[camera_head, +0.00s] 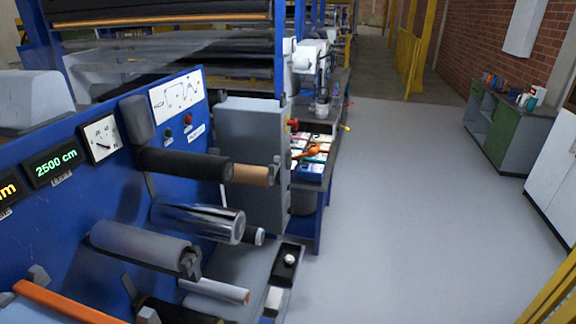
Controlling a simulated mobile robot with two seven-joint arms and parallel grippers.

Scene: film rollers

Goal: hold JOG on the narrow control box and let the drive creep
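A tall, narrow grey box (252,135) stands at the end of the blue machine panel, in the middle of the head view. I cannot tell whether this is the control box with JOG; no JOG lettering is legible. Neither of my grippers is in view.
A black roller (180,163), a shiny metal roller (200,221) and a grey roller (140,247) stick out from the panel. A dark tray (286,262) lies low beside them. Grey floor (410,210) is open to the right, up to cabinets (500,135) and yellow rails (555,292).

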